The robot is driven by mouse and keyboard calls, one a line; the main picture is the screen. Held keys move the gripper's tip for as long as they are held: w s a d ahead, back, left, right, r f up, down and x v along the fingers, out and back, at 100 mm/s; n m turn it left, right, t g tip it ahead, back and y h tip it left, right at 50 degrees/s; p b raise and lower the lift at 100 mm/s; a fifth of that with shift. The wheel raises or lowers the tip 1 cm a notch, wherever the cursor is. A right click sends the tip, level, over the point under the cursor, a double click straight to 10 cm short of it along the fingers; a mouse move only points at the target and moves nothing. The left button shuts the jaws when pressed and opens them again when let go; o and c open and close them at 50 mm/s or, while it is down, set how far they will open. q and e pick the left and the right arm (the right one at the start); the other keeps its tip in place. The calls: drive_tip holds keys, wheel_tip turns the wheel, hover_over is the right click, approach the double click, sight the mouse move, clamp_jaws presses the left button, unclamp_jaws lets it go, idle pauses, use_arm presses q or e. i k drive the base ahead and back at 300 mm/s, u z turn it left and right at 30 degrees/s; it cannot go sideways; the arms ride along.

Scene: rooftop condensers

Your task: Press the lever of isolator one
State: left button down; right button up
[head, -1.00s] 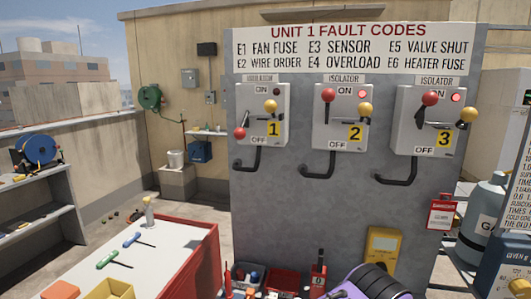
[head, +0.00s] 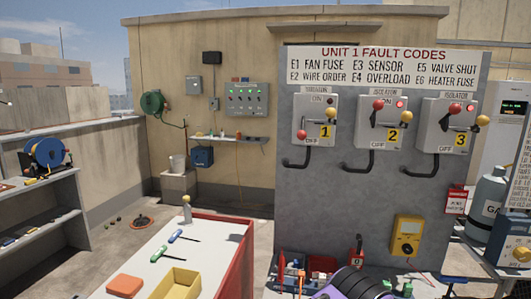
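Isolator one (head: 312,121) is the leftmost of three grey switch boxes on the upright grey board (head: 345,215). It bears a yellow label with a 1. Its lever's red knob (head: 302,135) is low at the left, near OFF. A yellow knob sits higher, at the box's right. Isolator two (head: 382,123) and isolator three (head: 445,125) have their red knobs up near ON and red lamps lit. Neither of my grippers shows in the head view.
A red cabinet with a white top (head: 150,262) stands front left, holding screwdrivers, a yellow tray (head: 176,283) and an orange box. Small bins, a yellow multimeter (head: 407,236) and a purple and black thing (head: 355,284) are below the isolators. A gas bottle (head: 487,195) stands right.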

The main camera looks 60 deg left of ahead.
sight(301, 134)
drive_tip(key=u, duration=0.75)
